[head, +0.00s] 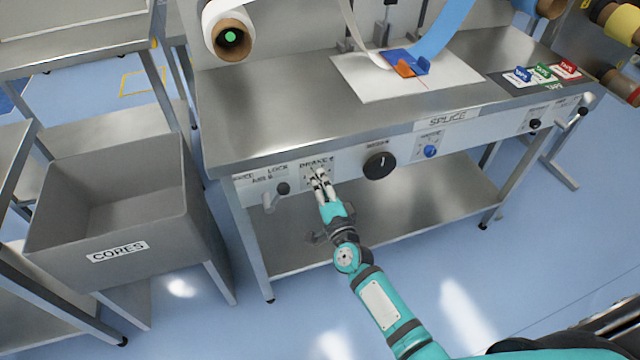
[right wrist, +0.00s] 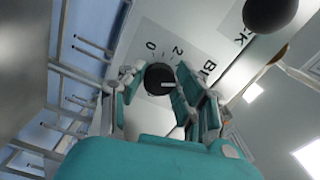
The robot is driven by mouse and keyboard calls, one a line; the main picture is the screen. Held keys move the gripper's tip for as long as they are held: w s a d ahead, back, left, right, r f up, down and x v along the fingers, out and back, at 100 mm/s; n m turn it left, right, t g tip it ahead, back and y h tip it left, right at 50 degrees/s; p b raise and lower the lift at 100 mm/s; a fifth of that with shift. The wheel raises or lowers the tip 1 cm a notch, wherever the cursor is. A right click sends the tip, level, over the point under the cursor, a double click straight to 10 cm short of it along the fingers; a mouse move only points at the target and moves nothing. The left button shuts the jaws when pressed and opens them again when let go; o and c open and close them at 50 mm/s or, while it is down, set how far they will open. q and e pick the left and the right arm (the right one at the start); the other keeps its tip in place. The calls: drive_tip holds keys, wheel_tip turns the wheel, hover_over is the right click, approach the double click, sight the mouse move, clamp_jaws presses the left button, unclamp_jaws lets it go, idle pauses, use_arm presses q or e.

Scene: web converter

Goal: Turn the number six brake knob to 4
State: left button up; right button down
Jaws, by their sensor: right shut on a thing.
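The brake knob is a small round black knob with a white pointer line, seen in the right wrist view (right wrist: 157,77). Its plate (right wrist: 163,42) shows the marks 0 and 2; the other marks are hidden by the fingers. In the head view, the label above it (head: 316,163) reads BRAKE and a digit that looks like 6; the knob itself is hidden behind my gripper. My right gripper (head: 320,178) is at the front panel, with its fingers shut on the knob's two sides. My left gripper is not in view.
Along the same panel (head: 345,170) are a small dark knob (head: 283,188) near the LOCK label, a large black knob (head: 380,165) and a blue knob (head: 430,151). A grey CORES bin (head: 118,215) stands at the left. The steel tabletop (head: 270,118) lies above.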

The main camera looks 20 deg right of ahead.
drive_tip(key=c, duration=0.9)
unclamp_jaws()
drive_tip(key=shift+c, duration=0.2)
drive_tip(key=s, duration=1.2)
drive_tip(key=shift+d, duration=0.25)
drive_tip(key=shift+f, duration=0.1)
